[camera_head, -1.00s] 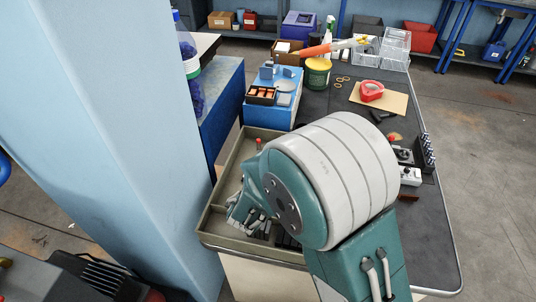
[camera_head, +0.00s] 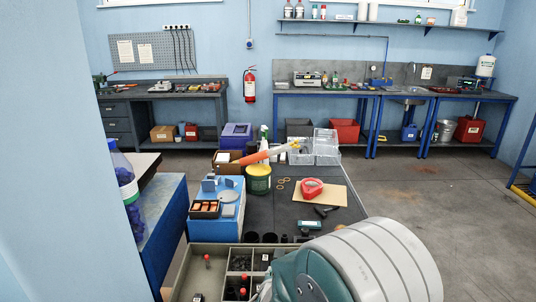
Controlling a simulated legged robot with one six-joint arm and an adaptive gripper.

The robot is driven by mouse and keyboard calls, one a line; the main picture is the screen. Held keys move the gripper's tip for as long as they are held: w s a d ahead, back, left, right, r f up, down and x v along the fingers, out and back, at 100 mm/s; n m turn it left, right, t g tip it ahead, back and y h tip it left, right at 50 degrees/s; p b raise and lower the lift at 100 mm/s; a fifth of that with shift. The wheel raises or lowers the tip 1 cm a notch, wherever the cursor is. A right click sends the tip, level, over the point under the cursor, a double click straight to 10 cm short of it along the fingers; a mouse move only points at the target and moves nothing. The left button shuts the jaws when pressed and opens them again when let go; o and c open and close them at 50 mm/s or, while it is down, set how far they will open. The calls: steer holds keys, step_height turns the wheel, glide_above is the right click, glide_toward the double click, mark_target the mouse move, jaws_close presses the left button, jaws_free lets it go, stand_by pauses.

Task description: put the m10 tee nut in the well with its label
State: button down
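A grey divided tray (camera_head: 208,277) sits at the near end of the dark bench, at the bottom of the head view. Its wells hold small dark parts and red-topped pieces (camera_head: 243,280). I cannot pick out the M10 tee nut, and no label is readable at this size. My own large white and teal arm joint covers the lower right and hides part of the tray and bench. My gripper is out of view, so what it holds does not show.
A blue box (camera_head: 203,225) with an orange-filled tray stands behind the divided tray. Beyond are a green tub (camera_head: 258,180), wire baskets (camera_head: 326,148), and a red tape roll (camera_head: 312,188) on a board (camera_head: 333,196). A pale blue column (camera_head: 60,160) blocks the left.

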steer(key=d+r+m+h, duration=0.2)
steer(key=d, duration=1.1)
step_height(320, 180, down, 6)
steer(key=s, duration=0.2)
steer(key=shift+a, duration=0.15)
